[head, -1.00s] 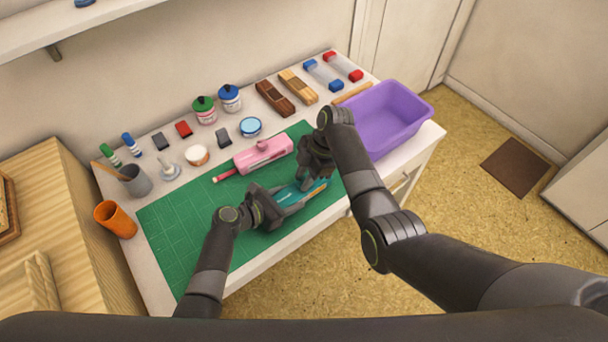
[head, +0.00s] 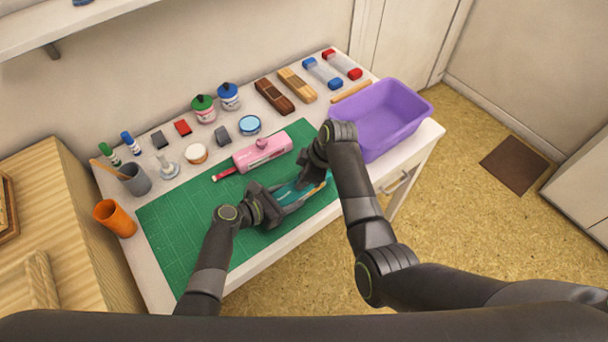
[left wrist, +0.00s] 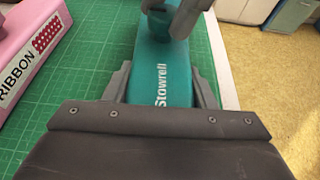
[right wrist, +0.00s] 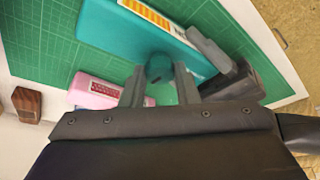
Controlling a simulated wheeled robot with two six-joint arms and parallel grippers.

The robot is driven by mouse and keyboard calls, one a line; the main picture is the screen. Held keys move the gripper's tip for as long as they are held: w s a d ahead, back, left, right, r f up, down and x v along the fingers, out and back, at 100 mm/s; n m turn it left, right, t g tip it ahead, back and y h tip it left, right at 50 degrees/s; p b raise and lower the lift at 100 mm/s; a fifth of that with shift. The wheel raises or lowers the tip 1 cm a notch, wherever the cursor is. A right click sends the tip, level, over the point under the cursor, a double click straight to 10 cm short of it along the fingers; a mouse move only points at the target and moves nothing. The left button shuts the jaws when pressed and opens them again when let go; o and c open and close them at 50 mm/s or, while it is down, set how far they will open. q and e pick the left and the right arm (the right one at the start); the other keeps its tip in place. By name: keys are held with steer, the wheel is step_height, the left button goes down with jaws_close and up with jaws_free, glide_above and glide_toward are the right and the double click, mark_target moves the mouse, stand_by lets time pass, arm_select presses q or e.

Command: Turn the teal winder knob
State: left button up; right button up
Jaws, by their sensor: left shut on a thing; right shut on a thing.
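The teal device (head: 287,195), marked "Stowrell" in the left wrist view (left wrist: 163,75), lies on the green cutting mat (head: 180,235). My left gripper (head: 280,205) is shut on its body, one finger along each side. The teal winder knob (right wrist: 160,68) stands up from the device's top and also shows in the left wrist view (left wrist: 157,22). My right gripper (right wrist: 160,80) is shut on the knob, with its fingers on either side. In the head view my right gripper (head: 312,168) hides the knob and part of the device.
A pink ribbon device (head: 262,152) lies on the mat just behind the teal one. A purple bin (head: 400,105) stands to the right. An orange cup (head: 113,218) and a grey cup (head: 135,180) stand at the left. The mat's left part is clear.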

stand_by(0.4)
steer(key=o, duration=1)
steer(key=shift+r, duration=0.15)
steer(key=v, duration=1.2)
steer(key=shift+c, duration=0.3)
